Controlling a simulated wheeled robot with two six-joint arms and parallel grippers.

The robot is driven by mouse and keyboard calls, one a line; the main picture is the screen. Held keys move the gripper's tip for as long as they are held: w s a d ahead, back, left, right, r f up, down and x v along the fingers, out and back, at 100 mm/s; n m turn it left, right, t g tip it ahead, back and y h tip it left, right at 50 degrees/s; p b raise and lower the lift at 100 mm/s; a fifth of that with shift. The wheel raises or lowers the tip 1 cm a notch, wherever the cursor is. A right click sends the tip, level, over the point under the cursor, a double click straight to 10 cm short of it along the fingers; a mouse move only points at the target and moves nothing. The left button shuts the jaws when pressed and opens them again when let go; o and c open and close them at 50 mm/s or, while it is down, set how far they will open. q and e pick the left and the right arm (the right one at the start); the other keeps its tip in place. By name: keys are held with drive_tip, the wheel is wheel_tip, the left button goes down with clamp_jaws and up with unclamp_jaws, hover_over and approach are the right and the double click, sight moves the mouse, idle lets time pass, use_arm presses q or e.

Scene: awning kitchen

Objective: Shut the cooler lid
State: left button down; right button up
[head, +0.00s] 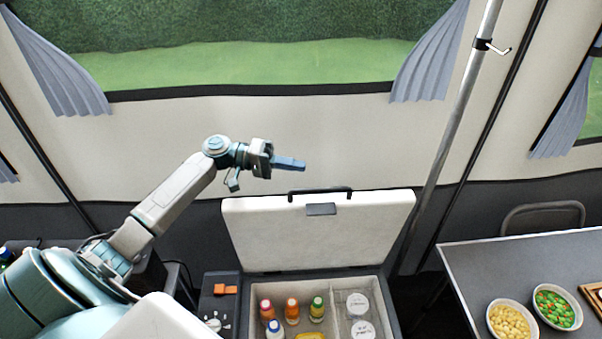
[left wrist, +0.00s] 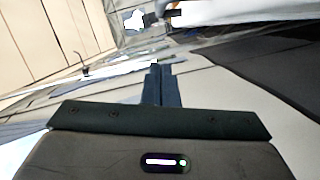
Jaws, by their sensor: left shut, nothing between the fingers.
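The cooler (head: 240,301) stands low in the middle of the head view. Its white lid (head: 318,238) is up, tilted back, with a dark handle (head: 320,192) along its top edge. Inside are several bottles and, in a right-hand compartment, round white-lidded tubs (head: 357,303). My left gripper (head: 304,165) is shut and empty, in the air just above the lid's top edge in the picture. It looks apart from the lid. In the left wrist view its closed fingers (left wrist: 158,85) point away; I cannot tell the cooler there. My right gripper is not in view.
A grey table (head: 470,262) stands at the right with two bowls, one of pale food (head: 511,321) and one of green and red food (head: 555,306). A metal pole (head: 450,130) rises right of the lid. A tent wall with a window is behind.

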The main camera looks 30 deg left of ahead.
use_arm(q)
drive_tip(key=s+d+p, duration=0.1)
drive_tip(key=d, duration=0.1)
drive_tip(key=s+d+f+p, duration=0.1)
drive_tip(key=p, duration=0.1)
drive_tip(key=shift+s+d, duration=0.3)
drive_tip(key=shift+d, duration=0.1)
drive_tip(key=shift+d+f, duration=0.1)
drive_tip(key=shift+f, duration=0.05)
